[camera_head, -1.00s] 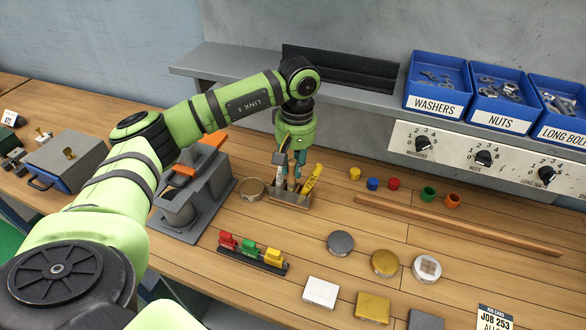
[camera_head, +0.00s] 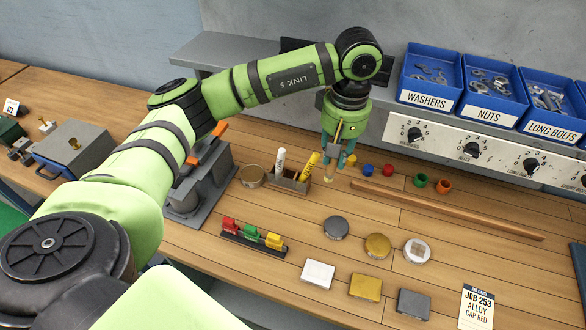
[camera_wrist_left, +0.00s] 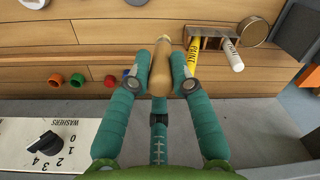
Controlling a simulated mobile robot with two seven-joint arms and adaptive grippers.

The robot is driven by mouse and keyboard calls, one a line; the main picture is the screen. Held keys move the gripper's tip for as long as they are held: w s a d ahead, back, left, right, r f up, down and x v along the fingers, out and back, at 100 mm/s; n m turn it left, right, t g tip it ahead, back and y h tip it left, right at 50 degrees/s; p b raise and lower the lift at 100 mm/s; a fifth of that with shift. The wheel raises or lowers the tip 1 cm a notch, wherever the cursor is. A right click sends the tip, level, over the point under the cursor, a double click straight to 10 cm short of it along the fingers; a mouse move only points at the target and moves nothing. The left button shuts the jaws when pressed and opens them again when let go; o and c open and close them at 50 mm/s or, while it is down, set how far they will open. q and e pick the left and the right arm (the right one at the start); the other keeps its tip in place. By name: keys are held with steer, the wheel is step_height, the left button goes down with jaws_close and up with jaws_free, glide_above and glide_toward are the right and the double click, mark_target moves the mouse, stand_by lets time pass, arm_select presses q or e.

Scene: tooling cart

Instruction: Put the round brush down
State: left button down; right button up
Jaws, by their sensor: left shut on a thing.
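My left gripper (camera_head: 339,160) points down over the wooden bench, just right of the small brown holder (camera_head: 291,184). In the left wrist view its fingers (camera_wrist_left: 165,84) are shut on the round brush (camera_wrist_left: 161,66), of which a tan, rounded handle shows between the fingertips. My right gripper is not in view.
A round tin (camera_head: 252,176) stands left of the holder. The dial panel (camera_head: 440,140) and blue bins (camera_head: 430,80) are behind.

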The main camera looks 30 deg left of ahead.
arm_select(q)
steer(key=w+a+f+b, duration=0.1)
steer(key=a+f+b, duration=0.5)
steer(key=a+f, duration=0.4)
steer(key=shift+a+f, duration=0.35)
steer(key=shift+a, duration=0.45)
steer(key=c, duration=1.1)
jaws_free()
steer(key=shift+w, duration=0.1)
